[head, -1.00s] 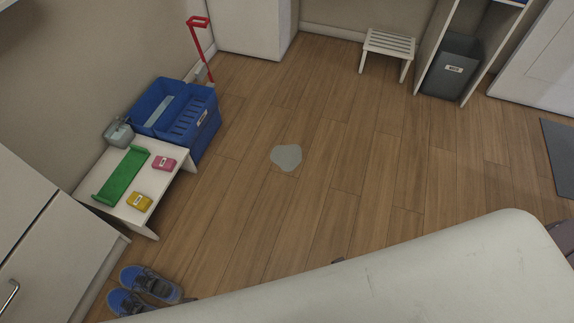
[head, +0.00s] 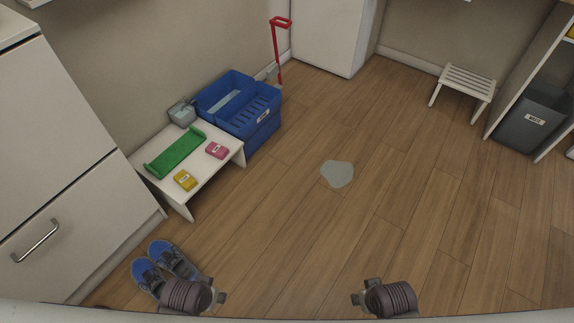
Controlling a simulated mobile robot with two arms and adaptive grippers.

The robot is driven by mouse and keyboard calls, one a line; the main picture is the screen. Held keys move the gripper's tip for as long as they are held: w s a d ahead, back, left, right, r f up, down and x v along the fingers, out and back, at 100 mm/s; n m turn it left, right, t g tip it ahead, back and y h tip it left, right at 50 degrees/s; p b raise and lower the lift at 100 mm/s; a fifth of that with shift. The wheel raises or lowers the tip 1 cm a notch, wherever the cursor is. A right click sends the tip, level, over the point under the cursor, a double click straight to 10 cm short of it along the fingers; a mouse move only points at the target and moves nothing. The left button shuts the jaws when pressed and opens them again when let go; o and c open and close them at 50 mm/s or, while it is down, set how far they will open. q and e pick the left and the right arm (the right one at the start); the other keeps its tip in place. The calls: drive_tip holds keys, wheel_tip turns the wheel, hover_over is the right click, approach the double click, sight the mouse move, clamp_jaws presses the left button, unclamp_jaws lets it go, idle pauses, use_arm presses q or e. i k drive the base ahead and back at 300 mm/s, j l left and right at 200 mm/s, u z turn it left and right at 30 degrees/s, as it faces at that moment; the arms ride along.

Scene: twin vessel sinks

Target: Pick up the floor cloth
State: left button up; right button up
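A flat, pale grey, rounded patch (head: 337,173) lies on the wooden floor near the middle of the head view. I cannot tell if it is a cloth or a puddle. On a low white bench at left lie a small pink labelled pack (head: 217,150) and a yellow labelled pack (head: 185,180); either may be a folded cloth. My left gripper (head: 221,296) is at the bottom edge, in front of the shoes. My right gripper (head: 359,297) is at the bottom, right of centre. Both are apart from these things, and their finger opening is unclear.
The white bench (head: 207,181) also bears a green tray (head: 175,153). Blue bins (head: 262,132) and a red-handled tool (head: 277,50) stand behind it. Blue shoes (head: 146,272) lie at lower left. A slatted stool (head: 470,80) and dark bin (head: 530,118) are at right.

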sight(185, 181)
drive_tip(key=i+j+u, duration=0.2)
drive_tip(key=i, duration=0.5)
drive_tip(key=i+j, duration=0.2)
drive_tip(key=u, duration=0.05)
